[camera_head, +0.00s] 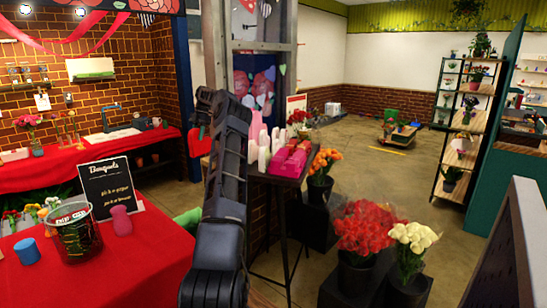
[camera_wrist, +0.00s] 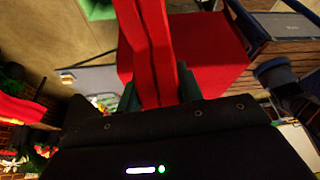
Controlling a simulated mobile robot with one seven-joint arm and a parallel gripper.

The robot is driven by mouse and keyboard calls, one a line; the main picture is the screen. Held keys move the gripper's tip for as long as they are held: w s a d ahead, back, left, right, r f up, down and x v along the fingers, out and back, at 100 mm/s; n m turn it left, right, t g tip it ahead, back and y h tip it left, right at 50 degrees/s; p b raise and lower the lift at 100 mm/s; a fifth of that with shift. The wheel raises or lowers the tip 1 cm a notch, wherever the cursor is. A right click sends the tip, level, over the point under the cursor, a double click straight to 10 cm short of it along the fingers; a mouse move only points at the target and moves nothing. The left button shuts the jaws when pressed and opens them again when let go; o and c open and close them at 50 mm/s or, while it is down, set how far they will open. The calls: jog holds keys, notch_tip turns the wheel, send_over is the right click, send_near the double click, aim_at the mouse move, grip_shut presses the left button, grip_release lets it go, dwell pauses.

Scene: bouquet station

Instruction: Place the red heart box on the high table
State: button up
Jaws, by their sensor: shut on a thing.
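A red box (camera_wrist: 205,50) fills the upper middle of the wrist view. It is held between the two fingertips of my gripper (camera_wrist: 160,92), and its heart shape cannot be made out from this angle. In the head view a red block (camera_head: 200,143) shows just left of my raised arm, partly hidden by it; it appears to be the same box, held up in the air. My gripper is mostly hidden behind the arm there. A tall dark table (camera_head: 277,180) stands right of my arm, with pink boxes (camera_head: 290,157) and white candles on it.
A red-covered table (camera_head: 150,245) with a black sign (camera_head: 112,187), a pink vase (camera_head: 121,220) and a blue cup (camera_head: 27,251) is at left. Buckets of red flowers (camera_head: 362,232) and white flowers (camera_head: 412,238) stand front right. Open floor (camera_head: 350,165) lies behind them.

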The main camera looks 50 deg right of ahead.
jog(key=s+d+n+g, duration=0.1)
jog(key=s+d+n, duration=0.1)
jog(key=s+d, duration=1.3)
notch_tip(320, 180, down, 8)
jog(key=w+d, duration=0.1)
jog(key=shift+r, duration=0.25)
jog(key=shift+w+d+f, duration=0.1)
jog(key=o, duration=1.1)
